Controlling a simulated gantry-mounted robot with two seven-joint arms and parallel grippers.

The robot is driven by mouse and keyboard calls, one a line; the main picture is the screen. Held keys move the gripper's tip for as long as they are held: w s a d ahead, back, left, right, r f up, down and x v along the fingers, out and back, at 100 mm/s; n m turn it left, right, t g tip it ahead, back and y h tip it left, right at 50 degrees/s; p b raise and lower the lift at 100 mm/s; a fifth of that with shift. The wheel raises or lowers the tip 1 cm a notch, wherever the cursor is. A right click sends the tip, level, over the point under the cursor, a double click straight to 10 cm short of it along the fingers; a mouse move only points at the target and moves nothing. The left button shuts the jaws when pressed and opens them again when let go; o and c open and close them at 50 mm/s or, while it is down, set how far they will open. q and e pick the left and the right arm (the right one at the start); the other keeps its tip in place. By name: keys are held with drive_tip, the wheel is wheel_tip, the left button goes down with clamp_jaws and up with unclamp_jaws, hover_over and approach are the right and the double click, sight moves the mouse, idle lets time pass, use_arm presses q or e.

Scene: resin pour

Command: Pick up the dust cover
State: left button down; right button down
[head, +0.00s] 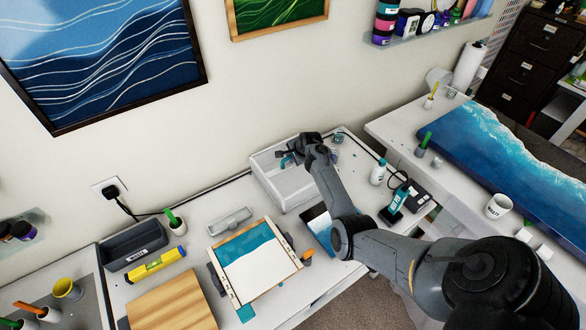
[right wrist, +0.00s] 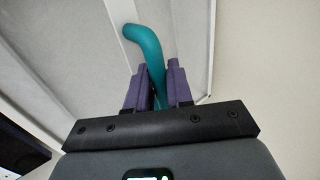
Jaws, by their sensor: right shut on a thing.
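The dust cover (head: 280,184) is a pale, shallow box shape on the back of the white workbench, against the wall. It has a curved teal handle, which shows in the right wrist view (right wrist: 147,46). My right gripper (head: 287,160) reaches over the cover from the right. In the right wrist view its two purple fingers (right wrist: 158,88) are shut on the teal handle, one on each side. Pale panels of the cover (right wrist: 75,45) fill much of that view. My forearm hides part of the cover in the head view. My left gripper is not in view.
A framed panel with teal and white (head: 262,270) lies in front of the cover. A teal bottle (head: 394,204), a white bottle (head: 378,173) and a small device (head: 418,198) stand to its right. A grey roller-like tool (head: 230,221) lies to its left.

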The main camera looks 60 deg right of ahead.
idle(0.4)
drive_tip(key=shift+r, duration=0.2)
idle(0.3)
drive_tip(key=shift+r, duration=0.3)
wheel_tip(320, 180, up, 6)
drive_tip(key=shift+r+b, duration=0.25)
drive_tip(key=shift+b, duration=0.4)
wheel_tip(320, 180, up, 4)
drive_tip(key=shift+p, duration=0.7)
